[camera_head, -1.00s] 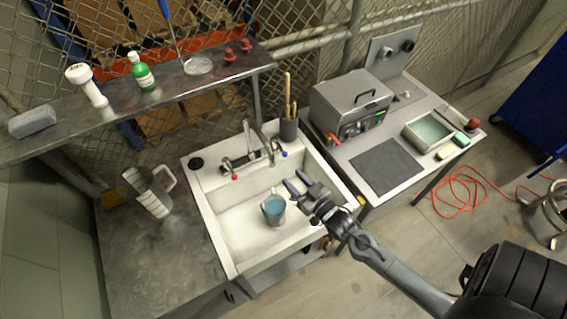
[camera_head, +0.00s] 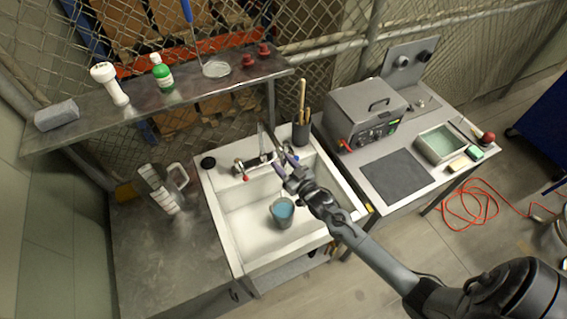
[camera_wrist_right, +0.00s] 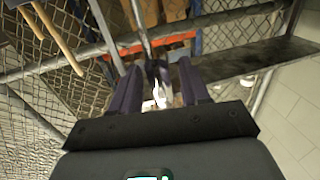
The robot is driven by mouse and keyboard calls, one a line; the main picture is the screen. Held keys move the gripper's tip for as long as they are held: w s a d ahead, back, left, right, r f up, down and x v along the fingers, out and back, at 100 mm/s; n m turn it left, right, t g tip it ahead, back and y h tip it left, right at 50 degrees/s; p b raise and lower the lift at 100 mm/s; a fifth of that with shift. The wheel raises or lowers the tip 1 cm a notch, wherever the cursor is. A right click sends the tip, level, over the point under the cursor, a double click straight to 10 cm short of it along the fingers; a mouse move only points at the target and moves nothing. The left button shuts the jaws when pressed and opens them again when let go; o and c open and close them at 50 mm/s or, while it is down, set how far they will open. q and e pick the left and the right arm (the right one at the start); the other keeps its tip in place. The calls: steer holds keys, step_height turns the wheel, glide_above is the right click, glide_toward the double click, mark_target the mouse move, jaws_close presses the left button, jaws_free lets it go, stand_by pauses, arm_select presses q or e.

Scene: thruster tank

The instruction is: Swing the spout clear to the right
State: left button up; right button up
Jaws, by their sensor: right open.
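The metal spout (camera_head: 263,141) rises from the tap at the back of the white sink (camera_head: 228,228). Its outer end is hidden behind my right gripper (camera_head: 284,163). The gripper is open, with its two dark purple fingers reaching to the spout. In the right wrist view, the spout (camera_wrist_right: 156,82) shows between the open fingers of my right gripper (camera_wrist_right: 158,80), with no clear contact on either side. The tap has a red-tipped handle (camera_head: 245,177) on the left. My left gripper is not in view.
A grey cup with blue liquid (camera_head: 282,210) stands in the basin below my gripper. A dark holder with wooden-handled tools (camera_head: 301,132) stands right of the spout. A clear jug (camera_head: 163,190) is left of the sink. A metal box (camera_head: 365,110) is on the right bench.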

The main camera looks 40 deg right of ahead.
jaws_close()
stand_by(0.3)
steer(key=shift+d, duration=0.15)
steer(key=w+d+n+g+y+b, duration=0.1)
steer(key=d+n+g+y+b, duration=0.1)
steer(key=d+n+y+b, duration=0.4)
steer(key=d+y+b, duration=0.3)
steer(key=d+b, duration=0.1)
steer(key=d, duration=0.3)
steer(key=shift+d, duration=0.4)
